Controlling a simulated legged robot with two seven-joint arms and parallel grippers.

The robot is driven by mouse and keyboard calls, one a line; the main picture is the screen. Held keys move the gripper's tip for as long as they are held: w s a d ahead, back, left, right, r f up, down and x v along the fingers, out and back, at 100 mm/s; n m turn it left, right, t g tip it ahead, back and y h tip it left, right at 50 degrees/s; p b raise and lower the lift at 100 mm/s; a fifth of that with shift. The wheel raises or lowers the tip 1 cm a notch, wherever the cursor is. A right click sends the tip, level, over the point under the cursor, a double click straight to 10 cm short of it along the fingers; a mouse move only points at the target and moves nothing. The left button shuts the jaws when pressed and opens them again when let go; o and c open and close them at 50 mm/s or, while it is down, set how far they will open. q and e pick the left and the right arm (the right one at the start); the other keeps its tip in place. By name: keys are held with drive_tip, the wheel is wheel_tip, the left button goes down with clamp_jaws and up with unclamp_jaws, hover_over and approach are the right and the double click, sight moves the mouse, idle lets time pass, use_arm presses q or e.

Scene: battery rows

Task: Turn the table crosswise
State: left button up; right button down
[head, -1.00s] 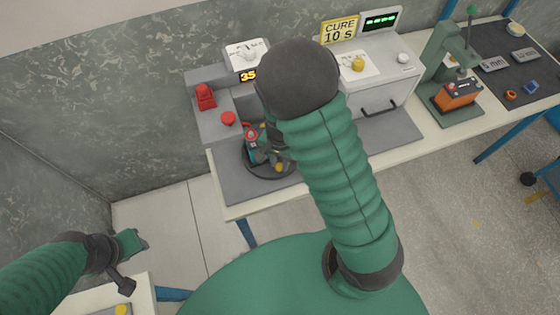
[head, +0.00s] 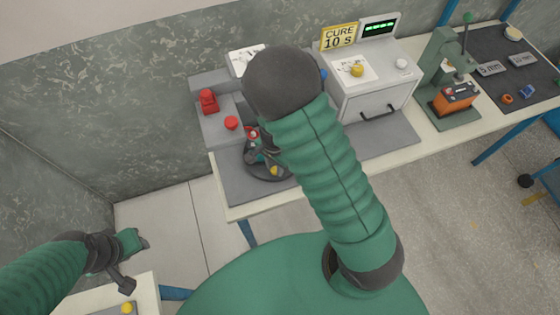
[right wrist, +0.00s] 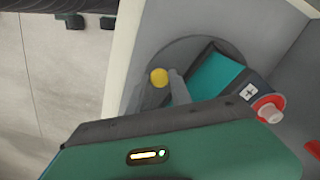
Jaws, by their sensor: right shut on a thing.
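The round dark turntable (head: 262,176) sits on the grey mat at the left end of the bench. It carries a teal battery (right wrist: 215,76) with a red-ringed terminal (right wrist: 268,108), beside a yellow knob (right wrist: 159,78); the knob also shows in the head view (head: 274,171). My right gripper (head: 258,147) reaches down over the turntable and is shut; my arm and the gripper's body hide the exact contact. My left gripper (head: 142,241) hangs empty over the floor at the left; its two fingers look apart in the right wrist view (right wrist: 91,22).
A grey station with a red switch (head: 208,99) and red button (head: 231,122) stands behind the turntable. Right of it are the white cure oven (head: 377,84), a green press (head: 443,70) and an orange battery (head: 455,98). A small table (head: 146,295) stands lower left.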

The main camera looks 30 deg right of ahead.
drive_tip(key=shift+a+r+m+p, duration=0.2)
drive_tip(key=shift+a+m+p, duration=0.2)
drive_tip(key=shift+a+m, duration=0.15)
drive_tip(key=shift+w+a+f+m, duration=0.1)
drive_tip(key=shift+a+f+m, duration=0.05)
drive_tip(key=shift+m, duration=0.2)
drive_tip(key=shift+w+f, duration=0.1)
drive_tip(key=shift+f, duration=0.05)
drive_tip(key=c, duration=1.3)
unclamp_jaws()
use_arm(q)
wheel_tip(320, 180, up, 2)
drive_tip(key=shift+a+r, duration=0.1)
drive_tip(key=shift+a, duration=0.05)
use_arm(e)
drive_tip(key=shift+o, duration=0.7)
drive_tip(key=shift+a, duration=0.1)
drive_tip(key=shift+w, duration=0.1)
use_arm(q)
drive_tip(key=p+v, duration=0.2)
drive_tip(key=shift+w+r+p, duration=0.2)
drive_tip(key=shift+r+p, duration=0.1)
drive_tip(key=shift+p, duration=0.05)
use_arm(e)
wheel_tip(320, 180, up, 17)
drive_tip(key=shift+c, duration=0.2)
